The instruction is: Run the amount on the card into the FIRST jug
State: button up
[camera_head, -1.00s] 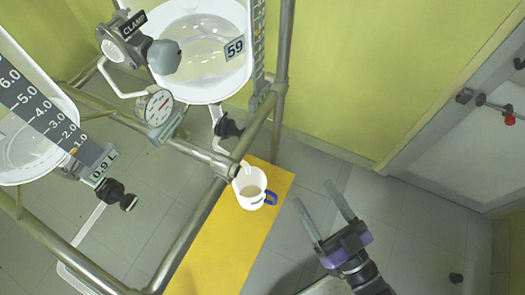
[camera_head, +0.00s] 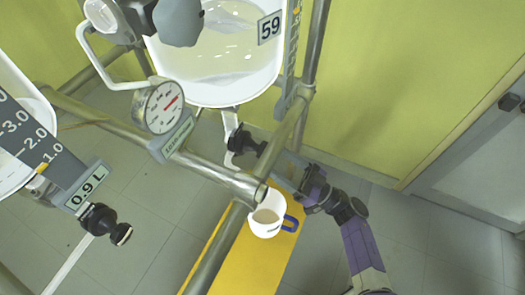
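A white jug (camera_head: 266,222) with a blue handle stands on a yellow board, below the outlet of the glass reactor numbered 59 (camera_head: 215,60). Pale liquid shows inside the jug. The reactor's black valve knob (camera_head: 247,141) is on its drain pipe, above the jug. My gripper (camera_head: 280,166) points left toward the black knob, behind the frame's metal post. Its fingertips are partly hidden, so I cannot tell whether they touch the knob or how wide they are.
A steel pipe frame (camera_head: 190,160) crosses between the camera and the jug. A pressure gauge (camera_head: 160,108) is mounted on it. The left vessel has its own black knob (camera_head: 104,225). The yellow board (camera_head: 262,265) lies on grey floor tiles, with open floor at right.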

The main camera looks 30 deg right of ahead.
aim_at(263, 150)
jog(key=shift+x, duration=3.1)
jog(key=shift+s+r, duration=0.1)
jog(key=shift+b, duration=0.3)
jog(key=c, duration=1.4)
